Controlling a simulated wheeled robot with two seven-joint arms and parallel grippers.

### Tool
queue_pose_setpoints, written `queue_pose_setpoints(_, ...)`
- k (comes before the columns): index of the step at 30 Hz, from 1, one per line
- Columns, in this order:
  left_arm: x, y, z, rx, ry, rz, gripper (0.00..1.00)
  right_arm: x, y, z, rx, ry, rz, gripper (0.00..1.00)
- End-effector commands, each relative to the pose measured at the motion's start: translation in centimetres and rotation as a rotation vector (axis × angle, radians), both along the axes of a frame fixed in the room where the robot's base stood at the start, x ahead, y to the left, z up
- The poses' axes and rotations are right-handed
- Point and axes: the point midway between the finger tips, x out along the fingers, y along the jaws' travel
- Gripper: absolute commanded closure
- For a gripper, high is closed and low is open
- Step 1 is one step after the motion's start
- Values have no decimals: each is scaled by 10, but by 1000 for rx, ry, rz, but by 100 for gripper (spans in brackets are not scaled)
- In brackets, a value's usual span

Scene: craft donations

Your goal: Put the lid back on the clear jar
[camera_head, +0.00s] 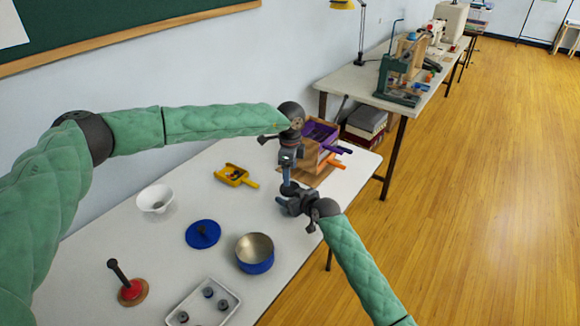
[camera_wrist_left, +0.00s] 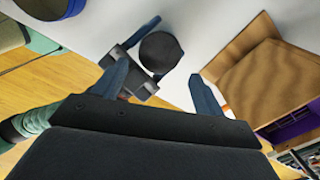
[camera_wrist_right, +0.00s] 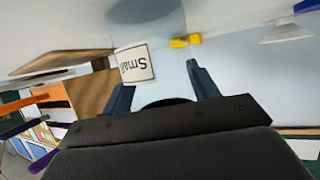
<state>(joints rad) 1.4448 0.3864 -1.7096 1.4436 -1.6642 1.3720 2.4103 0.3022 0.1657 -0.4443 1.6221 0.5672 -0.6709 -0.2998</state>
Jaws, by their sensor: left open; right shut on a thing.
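The clear jar (camera_wrist_right: 160,72) is between the fingers of my right gripper (camera_wrist_right: 160,80); its label reads "Small". In the head view my right gripper (camera_head: 286,203) holds it near the table's right end, and the jar itself is hard to make out. A dark round lid (camera_wrist_left: 160,50) shows at the top of the jar; I cannot tell whether it is fully seated. My left gripper (camera_wrist_left: 162,88) is open, pointing down over the lid, with a finger on either side and gaps between; in the head view it hangs above the right gripper (camera_head: 287,177).
A wooden drawer box (camera_head: 310,160) stands close behind the grippers.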

Motion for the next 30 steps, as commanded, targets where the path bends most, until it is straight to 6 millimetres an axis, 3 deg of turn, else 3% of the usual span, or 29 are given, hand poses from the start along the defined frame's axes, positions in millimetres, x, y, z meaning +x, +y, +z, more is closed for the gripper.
queue_pose_setpoints(12,0,0,-55,0,1,0,29,0,0,0,0,0,0,100)
queue_pose_setpoints(24,0,0,-64,0,0,0,29,0,0,0,0,0,0,100)
queue_pose_setpoints(30,0,0,-64,0,0,0,65,0,0,0,0,0,0,100)
